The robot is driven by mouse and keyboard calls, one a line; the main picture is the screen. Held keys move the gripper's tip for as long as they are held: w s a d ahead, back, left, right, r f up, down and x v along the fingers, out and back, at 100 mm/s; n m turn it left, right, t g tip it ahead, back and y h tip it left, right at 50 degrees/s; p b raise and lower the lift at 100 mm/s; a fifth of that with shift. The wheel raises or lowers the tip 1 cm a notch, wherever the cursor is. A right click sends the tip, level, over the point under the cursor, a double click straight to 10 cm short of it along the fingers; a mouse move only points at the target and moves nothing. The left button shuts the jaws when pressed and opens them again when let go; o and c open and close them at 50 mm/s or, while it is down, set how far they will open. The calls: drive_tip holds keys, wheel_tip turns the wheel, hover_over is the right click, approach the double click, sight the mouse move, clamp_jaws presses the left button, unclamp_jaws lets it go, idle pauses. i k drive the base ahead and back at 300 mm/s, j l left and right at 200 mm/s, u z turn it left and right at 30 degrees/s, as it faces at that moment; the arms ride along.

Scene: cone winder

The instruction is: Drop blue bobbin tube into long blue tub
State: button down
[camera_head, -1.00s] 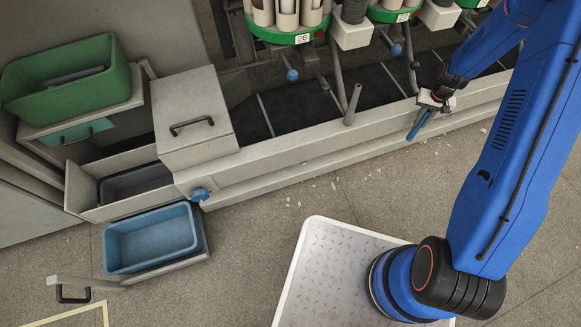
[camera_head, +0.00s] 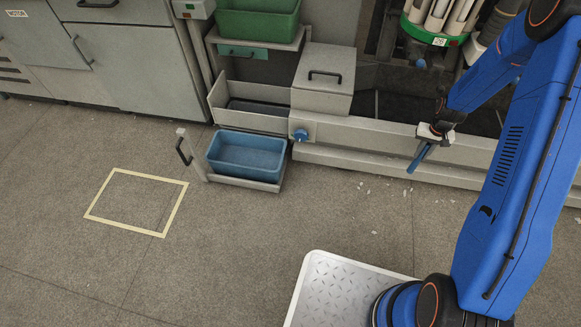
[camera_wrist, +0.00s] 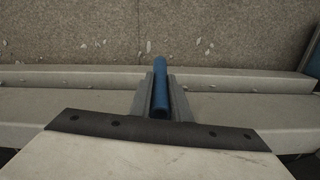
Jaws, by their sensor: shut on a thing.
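A blue bobbin tube (camera_head: 419,158) is held in my gripper (camera_head: 432,137), which is shut on it. The tube points down and to the left, in front of the machine's grey rail. In the wrist view the tube (camera_wrist: 160,88) lies between the two grey fingers (camera_wrist: 160,100) and sticks out past them. The long blue tub (camera_head: 246,155) stands on a low pull-out shelf at the machine's left end, to the left of my gripper and well apart from it. Its visible inside looks empty.
A green tub (camera_head: 258,20) stands on a higher shelf, above a grey tray (camera_head: 258,107). A grey lidded box (camera_head: 322,78) with a handle stands beside them. A yellow taped rectangle (camera_head: 137,201) marks clear floor at left. Pale scraps litter the floor by the rail.

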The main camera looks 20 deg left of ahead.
sight(252, 159)
drive_tip(key=l+u, duration=0.1)
drive_tip(key=u, duration=0.25)
drive_tip(key=i+l+u, duration=0.1)
drive_tip(key=u, duration=0.3)
drive_tip(key=l+u, duration=0.1)
drive_tip(key=u, duration=0.25)
drive_tip(key=i+l+u, duration=0.1)
drive_tip(key=l+u, duration=0.2)
drive_tip(key=i+l+u, duration=0.1)
drive_tip(key=l+u, duration=0.45)
drive_tip(key=i+l, duration=0.05)
